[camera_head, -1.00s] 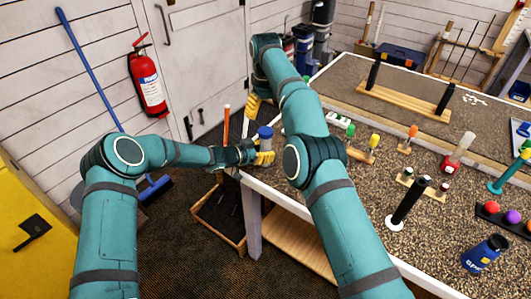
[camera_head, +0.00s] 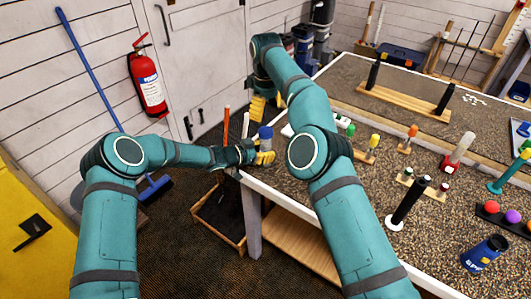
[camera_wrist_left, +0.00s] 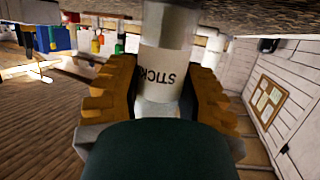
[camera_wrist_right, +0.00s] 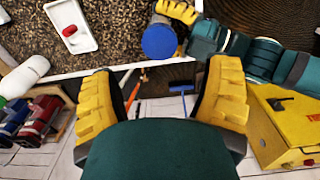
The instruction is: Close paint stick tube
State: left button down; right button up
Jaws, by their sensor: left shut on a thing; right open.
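My left gripper (camera_head: 263,157) is shut on the paint stick tube (camera_wrist_left: 162,62), a pale cylinder with "STICK" lettering in the left wrist view. The tube stands roughly upright at the table's near left corner. Its blue upper end (camera_head: 265,132) shows in the head view and as a blue disc (camera_wrist_right: 158,42) in the right wrist view; I cannot tell whether this is cap or paint. My right gripper (camera_wrist_right: 162,100) is open and empty. In the head view the right gripper (camera_head: 267,104) is above and beyond the tube, apart from it, partly hidden by my right arm.
A white tray (camera_wrist_right: 88,41) with a small red piece (camera_wrist_right: 69,31) lies on the speckled table (camera_head: 300,191). Several coloured sticks and stands fill the table's right part. A wooden bin (camera_head: 231,238) stands on the floor below the corner. A fire extinguisher (camera_head: 148,86) hangs on the wall.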

aim_at(266, 130)
jog(key=shift+f, duration=0.1)
jog(key=shift+f, duration=3.9)
jog(key=c, duration=1.3)
jog(key=shift+m, duration=0.7)
jog(key=o, duration=1.3)
jog(key=shift+c, duration=0.2)
jog(key=shift+r, duration=2.3)
